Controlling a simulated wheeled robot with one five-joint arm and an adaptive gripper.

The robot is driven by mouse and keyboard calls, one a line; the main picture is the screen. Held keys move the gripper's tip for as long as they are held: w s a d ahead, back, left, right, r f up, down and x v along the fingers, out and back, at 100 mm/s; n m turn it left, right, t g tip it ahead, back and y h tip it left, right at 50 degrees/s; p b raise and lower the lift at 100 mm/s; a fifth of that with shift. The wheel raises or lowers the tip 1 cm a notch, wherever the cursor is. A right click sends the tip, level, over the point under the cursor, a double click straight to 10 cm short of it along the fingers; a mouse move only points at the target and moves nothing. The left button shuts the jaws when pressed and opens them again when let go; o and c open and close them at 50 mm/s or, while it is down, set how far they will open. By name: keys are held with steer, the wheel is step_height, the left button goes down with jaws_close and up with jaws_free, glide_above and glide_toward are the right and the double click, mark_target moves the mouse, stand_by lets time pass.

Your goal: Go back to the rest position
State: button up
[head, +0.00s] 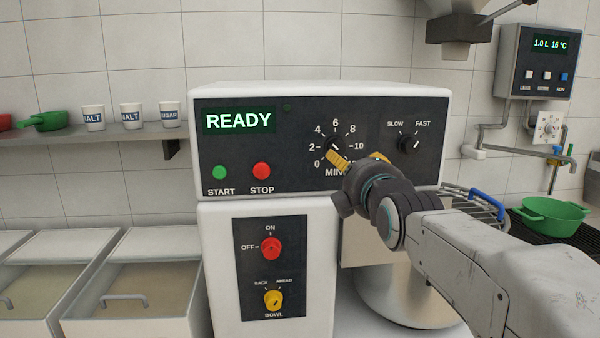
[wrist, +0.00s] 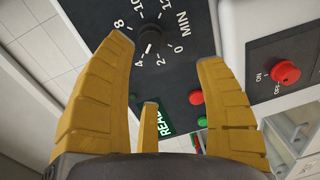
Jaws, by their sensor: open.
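My gripper (head: 354,158) is in front of the mixer's control panel (head: 290,125), near the black minutes dial (head: 333,146). Its yellow fingers are spread apart in the wrist view (wrist: 165,55), with nothing between them. The minutes dial also shows in the wrist view (wrist: 151,40), beyond the fingertips; its white pointer is close to 4. In the head view a finger partly covers this dial and its lettering. I cannot tell how far the fingertips are from the panel. The display (head: 239,121) reads READY.
A green start button (head: 219,172) and red stop button (head: 261,170) are on the panel. The slow-fast knob (head: 409,142) is to the right. A metal bowl (head: 410,295) is partly behind my arm. Cups (head: 131,116) stand on a shelf; a green pan (head: 552,217) is at right.

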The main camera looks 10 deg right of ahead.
steer(key=s+f+m+g+p, duration=0.3)
steer(key=s+m+g+p, duration=0.4)
steer(key=s+p, duration=0.4)
steer(key=s+f+m+g+p, duration=0.3)
steer(key=s+m+g+p, duration=0.3)
steer(key=s, duration=1.5)
steer(key=shift+s+f+m+g+p, duration=0.15)
steer(key=shift+f+m+g+p, duration=0.25)
steer(key=shift+m+p, duration=2)
steer(key=shift+o, duration=0.2)
steer(key=shift+r+n+p, duration=0.1)
steer(key=shift+n+p, duration=0.25)
steer(key=shift+n, duration=0.05)
